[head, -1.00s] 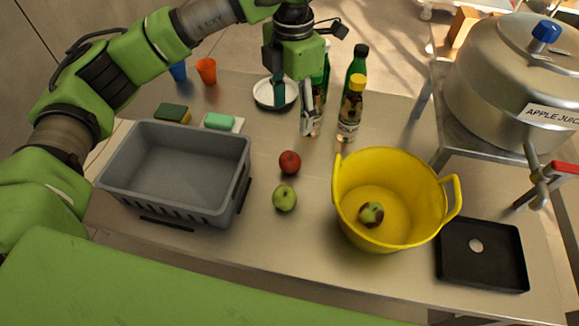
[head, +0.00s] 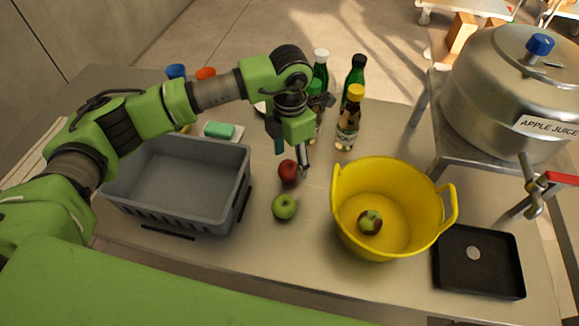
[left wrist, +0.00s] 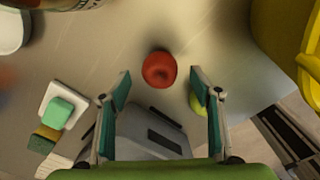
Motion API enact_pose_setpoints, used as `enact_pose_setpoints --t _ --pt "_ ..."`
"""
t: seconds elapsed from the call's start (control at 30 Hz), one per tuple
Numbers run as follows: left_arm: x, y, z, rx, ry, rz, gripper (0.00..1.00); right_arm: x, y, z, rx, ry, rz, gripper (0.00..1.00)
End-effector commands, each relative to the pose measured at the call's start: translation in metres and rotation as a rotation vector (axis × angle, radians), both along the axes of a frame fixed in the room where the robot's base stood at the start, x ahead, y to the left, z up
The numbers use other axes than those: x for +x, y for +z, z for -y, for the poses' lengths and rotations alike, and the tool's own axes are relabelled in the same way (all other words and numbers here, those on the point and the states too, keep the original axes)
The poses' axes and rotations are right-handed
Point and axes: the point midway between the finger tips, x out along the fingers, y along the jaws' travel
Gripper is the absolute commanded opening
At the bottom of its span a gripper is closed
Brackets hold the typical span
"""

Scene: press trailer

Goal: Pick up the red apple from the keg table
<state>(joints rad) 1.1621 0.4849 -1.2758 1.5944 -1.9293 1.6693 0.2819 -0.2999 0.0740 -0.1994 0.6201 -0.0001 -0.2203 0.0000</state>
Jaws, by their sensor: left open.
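The red apple (head: 288,172) rests on the metal table (head: 300,255), just behind a green apple (head: 285,207). In the left wrist view the red apple (left wrist: 159,69) lies ahead of and between my two spread fingers. My left gripper (head: 292,158) is open and empty, above and close to the red apple. Its fingers (left wrist: 160,100) do not touch the apple. The green apple (left wrist: 198,104) is partly hidden behind the right-hand finger in the wrist view. My right gripper does not show.
A grey crate (head: 178,214) stands to the left. A yellow tub (head: 350,225) holding a brownish-green apple (head: 370,222) stands to the right. Bottles (head: 348,118) stand behind. A black tray (head: 478,277) lies at the right, below the large metal pot (head: 500,85).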

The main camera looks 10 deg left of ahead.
Motion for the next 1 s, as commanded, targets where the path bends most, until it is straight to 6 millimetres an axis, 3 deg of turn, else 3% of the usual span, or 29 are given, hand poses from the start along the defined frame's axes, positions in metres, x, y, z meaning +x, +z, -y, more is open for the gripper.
enact_pose_setpoints --t 0.03,0.2,0.47,0.63,1.0 --pt "-0.004 -0.004 -0.001 0.001 0.001 -0.005 0.58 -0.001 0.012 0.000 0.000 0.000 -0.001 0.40" --pt "-0.002 -0.025 -0.001 0.000 0.002 -0.001 0.58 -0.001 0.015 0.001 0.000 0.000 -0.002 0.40" --pt "-0.002 -0.030 -0.001 0.000 0.001 0.000 0.58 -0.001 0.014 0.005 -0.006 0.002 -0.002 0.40" --pt "-0.002 -0.030 -0.001 -0.001 0.001 0.001 0.16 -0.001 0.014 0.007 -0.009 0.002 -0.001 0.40" --pt "-0.001 -0.025 0.000 -0.002 0.001 0.004 0.15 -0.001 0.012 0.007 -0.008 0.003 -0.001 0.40"
